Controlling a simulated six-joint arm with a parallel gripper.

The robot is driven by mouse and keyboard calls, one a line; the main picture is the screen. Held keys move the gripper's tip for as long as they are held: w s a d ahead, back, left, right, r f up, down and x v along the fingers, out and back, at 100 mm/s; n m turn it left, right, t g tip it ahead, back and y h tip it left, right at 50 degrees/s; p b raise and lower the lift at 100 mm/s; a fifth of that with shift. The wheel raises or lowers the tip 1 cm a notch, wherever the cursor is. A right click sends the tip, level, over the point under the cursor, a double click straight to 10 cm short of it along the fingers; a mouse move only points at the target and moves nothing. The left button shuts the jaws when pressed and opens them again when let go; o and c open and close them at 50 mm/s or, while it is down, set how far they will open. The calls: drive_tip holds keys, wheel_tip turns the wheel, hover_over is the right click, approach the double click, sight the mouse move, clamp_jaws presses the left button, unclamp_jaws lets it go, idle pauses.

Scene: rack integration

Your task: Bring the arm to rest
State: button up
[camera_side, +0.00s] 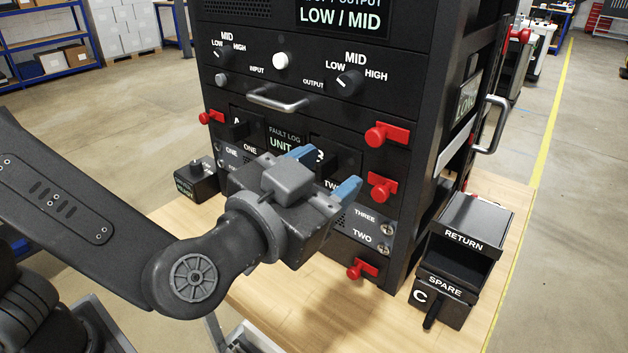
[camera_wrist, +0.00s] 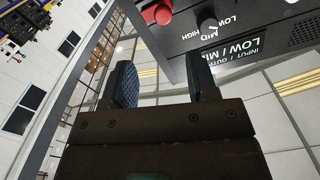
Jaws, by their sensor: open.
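My gripper (camera_side: 327,170) is in front of the black equipment rack (camera_side: 300,60) in the side view, with its blue fingertips apart and nothing between them. It hides part of the lower modules. In the wrist view the two fingers (camera_wrist: 165,82) also stand apart and empty, with the rack's upper panel (camera_wrist: 240,35) beyond them at the upper right. I cannot tell exactly how far the fingertips are from the rack face.
Red latches (camera_side: 388,134) and a metal handle (camera_side: 278,101) stick out of the rack front. A RETURN tray (camera_side: 462,243) and a SPARE module (camera_side: 440,300) stand right of the rack on the wooden table (camera_side: 500,190). A small black box (camera_side: 197,182) sits left.

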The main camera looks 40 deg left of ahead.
drive_tip(key=shift+s, duration=0.9)
drive_tip(key=w+a+m+g+h, duration=0.1)
drive_tip(key=w+a+g+h, duration=0.1)
drive_tip(key=a+g+h, duration=0.3)
drive_tip(key=s+a+f+n+g+y, duration=0.2)
drive_tip(key=s+a, duration=0.4)
drive_tip(key=a, duration=0.3)
drive_tip(key=s+a+f+n+g+y, duration=0.2)
drive_tip(key=s+a+f+g, duration=0.3)
drive_tip(key=a, duration=0.3)
drive_tip(key=shift+s+a+f+y, duration=0.35)
drive_tip(key=shift+f+y, duration=0.15)
drive_tip(key=shift+f, duration=0.25)
